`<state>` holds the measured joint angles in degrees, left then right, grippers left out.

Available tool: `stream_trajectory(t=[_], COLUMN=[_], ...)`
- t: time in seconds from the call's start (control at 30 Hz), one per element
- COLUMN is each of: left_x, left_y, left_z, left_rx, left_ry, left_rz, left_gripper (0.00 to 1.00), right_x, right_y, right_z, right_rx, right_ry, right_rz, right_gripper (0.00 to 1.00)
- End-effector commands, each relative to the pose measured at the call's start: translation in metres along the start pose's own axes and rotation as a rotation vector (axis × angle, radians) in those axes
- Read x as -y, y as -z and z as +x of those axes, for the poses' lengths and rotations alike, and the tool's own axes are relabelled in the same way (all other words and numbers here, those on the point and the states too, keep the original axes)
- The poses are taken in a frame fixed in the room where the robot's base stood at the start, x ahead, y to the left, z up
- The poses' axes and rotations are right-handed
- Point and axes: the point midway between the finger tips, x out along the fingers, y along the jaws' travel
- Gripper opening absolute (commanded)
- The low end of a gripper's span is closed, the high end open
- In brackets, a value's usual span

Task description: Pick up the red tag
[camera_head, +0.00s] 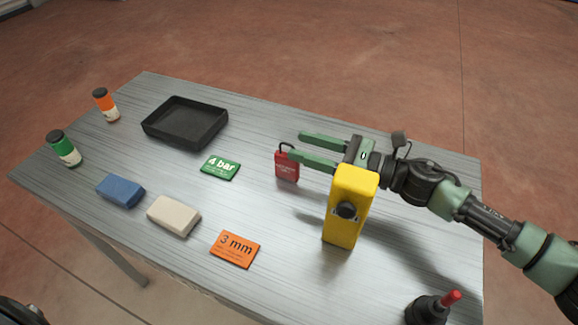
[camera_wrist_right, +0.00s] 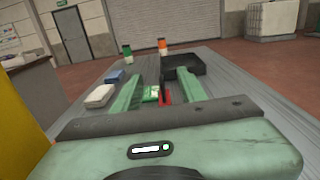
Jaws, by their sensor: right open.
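The red tag (camera_head: 287,166), a small red block with a dark hook on top, stands upright on the grey table right of the green card. In the right wrist view the red tag (camera_wrist_right: 168,95) shows between the two fingers, nearer the right one and partly hidden. My right gripper (camera_head: 297,145) is open, its green fingers pointing left. In the head view the nearer fingertip overlaps the tag's top; I cannot tell whether they touch. The right gripper (camera_wrist_right: 161,82) also shows open in the wrist view. My left gripper is not in view.
A yellow block with a black knob (camera_head: 352,195) stands close in front of the right gripper. A green "4 bar" card (camera_head: 220,168), orange "3 mm" card (camera_head: 235,249), black tray (camera_head: 185,123), white block (camera_head: 173,216) and blue block (camera_head: 120,190) lie leftward. Bare table surrounds the tag.

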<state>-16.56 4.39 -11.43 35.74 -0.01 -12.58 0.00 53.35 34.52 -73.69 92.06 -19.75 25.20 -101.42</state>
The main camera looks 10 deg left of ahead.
Motion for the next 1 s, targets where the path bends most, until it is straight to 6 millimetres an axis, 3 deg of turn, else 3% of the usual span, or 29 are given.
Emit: stream_trajectory(t=[0.13,0.3,0.4,0.63,0.83,1.0], left_x=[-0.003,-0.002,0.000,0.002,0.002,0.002], left_y=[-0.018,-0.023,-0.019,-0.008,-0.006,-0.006], left_z=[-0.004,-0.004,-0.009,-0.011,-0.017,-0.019], left_rx=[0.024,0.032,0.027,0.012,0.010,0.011], left_ry=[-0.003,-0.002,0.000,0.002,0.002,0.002], left_rz=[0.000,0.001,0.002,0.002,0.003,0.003], left_gripper=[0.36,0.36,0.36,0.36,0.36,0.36], right_x=[0.000,0.000,0.000,0.001,0.001,0.001], right_y=[0.033,0.068,0.063,0.064,0.063,0.065], right_z=[0.000,0.000,0.016,0.032,0.062,0.074], right_rx=[-0.002,-0.001,0.002,0.001,0.001,0.000], right_ry=[0.003,0.005,0.002,0.003,0.003,0.005], right_rz=[0.010,0.010,0.006,0.005,0.007,0.006], right_gripper=[0.42,0.42,0.42,0.42,0.42,0.42])
